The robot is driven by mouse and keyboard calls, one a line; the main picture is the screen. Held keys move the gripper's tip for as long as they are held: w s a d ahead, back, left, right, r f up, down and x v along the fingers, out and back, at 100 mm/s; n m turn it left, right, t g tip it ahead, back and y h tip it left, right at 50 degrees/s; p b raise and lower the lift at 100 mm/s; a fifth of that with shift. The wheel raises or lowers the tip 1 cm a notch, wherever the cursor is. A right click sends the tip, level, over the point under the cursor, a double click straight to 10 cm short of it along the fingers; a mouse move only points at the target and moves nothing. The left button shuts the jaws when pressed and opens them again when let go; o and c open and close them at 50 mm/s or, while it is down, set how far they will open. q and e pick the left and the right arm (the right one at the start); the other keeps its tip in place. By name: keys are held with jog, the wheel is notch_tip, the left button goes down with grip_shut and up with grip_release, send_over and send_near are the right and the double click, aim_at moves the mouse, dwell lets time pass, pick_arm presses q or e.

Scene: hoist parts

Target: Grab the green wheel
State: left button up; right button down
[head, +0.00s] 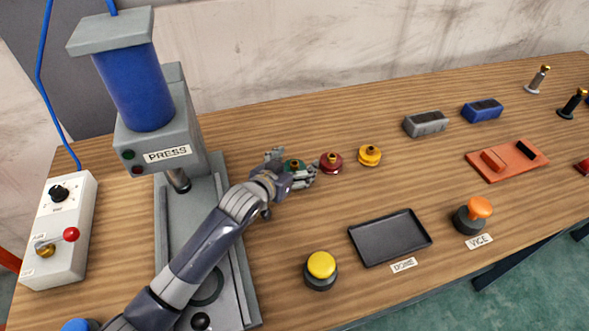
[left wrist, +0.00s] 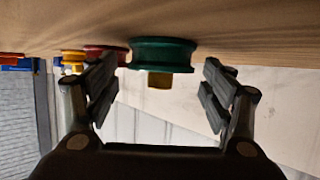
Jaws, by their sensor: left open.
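The green wheel (head: 294,165) stands on the wooden table, with a brass-coloured hub on top. In the head view my left gripper (head: 291,168) is at the wheel and partly hides it. In the left wrist view the green wheel (left wrist: 163,54) shows upside down between the spread fingers of my left gripper (left wrist: 160,92). The fingers are open, with a visible gap on each side of the wheel. My right gripper is in neither view.
A red wheel (head: 331,162) stands close to the right of my left gripper, with a yellow wheel (head: 369,155) beyond it. A press (head: 185,120) stands at left. A black tray (head: 390,238) and a yellow button (head: 321,266) are in front. The table between wheels and tray is clear.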

pick_arm(q)
jog(key=c, duration=1.4)
jog(key=shift+r, duration=0.15)
jog(key=shift+c, duration=1.2)
